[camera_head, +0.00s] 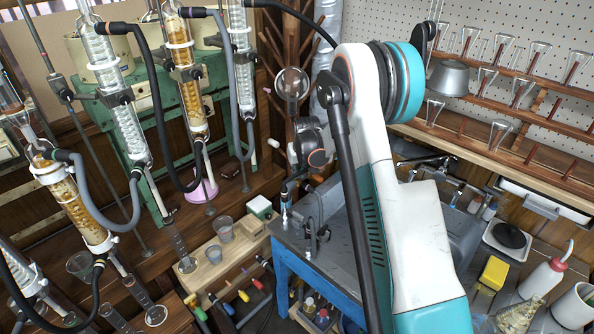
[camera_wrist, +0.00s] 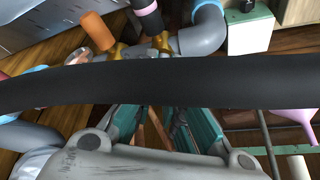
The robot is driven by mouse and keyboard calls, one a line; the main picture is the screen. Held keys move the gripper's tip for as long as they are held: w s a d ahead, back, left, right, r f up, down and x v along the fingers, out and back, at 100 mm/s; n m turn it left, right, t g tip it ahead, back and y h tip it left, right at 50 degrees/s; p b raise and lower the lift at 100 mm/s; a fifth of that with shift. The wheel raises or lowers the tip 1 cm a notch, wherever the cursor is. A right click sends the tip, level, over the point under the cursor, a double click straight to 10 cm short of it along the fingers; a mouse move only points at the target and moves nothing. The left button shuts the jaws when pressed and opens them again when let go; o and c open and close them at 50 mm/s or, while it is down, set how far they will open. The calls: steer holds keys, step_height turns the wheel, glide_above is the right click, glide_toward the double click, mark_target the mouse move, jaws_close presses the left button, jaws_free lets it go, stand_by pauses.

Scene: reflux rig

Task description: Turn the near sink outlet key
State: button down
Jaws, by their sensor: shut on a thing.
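In the wrist view, a brass outlet fitting (camera_wrist: 128,50) with yellow-brown arms shows beyond a thick black hose, beside an orange cylinder (camera_wrist: 97,30) and a grey curved pipe (camera_wrist: 204,36). My gripper (camera_wrist: 155,110) has its teal fingers pointing at this fitting. The hose crosses in front of the fingertips and hides the key and the point of contact. The fingers are shut on the key. In the head view, my wrist is over the left end of the grey sink bench (camera_head: 345,258), where a small grey outlet (camera_head: 312,238) stands upright. The key is too small to tell there.
The black hose (camera_wrist: 160,82) runs across the whole wrist view, close to the camera. A wooden stand with beakers (camera_head: 225,232) is left of the bench. Glass columns with hoses (camera_head: 185,60) stand at the left. Bottles and a hot plate (camera_head: 507,240) are at the right.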

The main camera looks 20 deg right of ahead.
steer(key=n+y, duration=0.1)
steer(key=n, duration=0.2)
steer(key=n+y, duration=0.1)
steer(key=n, duration=0.2)
steer(key=shift+d+n, duration=0.2)
steer(key=shift+n, duration=0.1)
steer(key=shift+y, duration=0.3)
steer(key=c, duration=1.7)
jaws_free()
steer(key=shift+o, duration=0.2)
steer(key=v, duration=1.2)
steer(key=shift+w, duration=0.2)
steer(key=shift+r, duration=0.1)
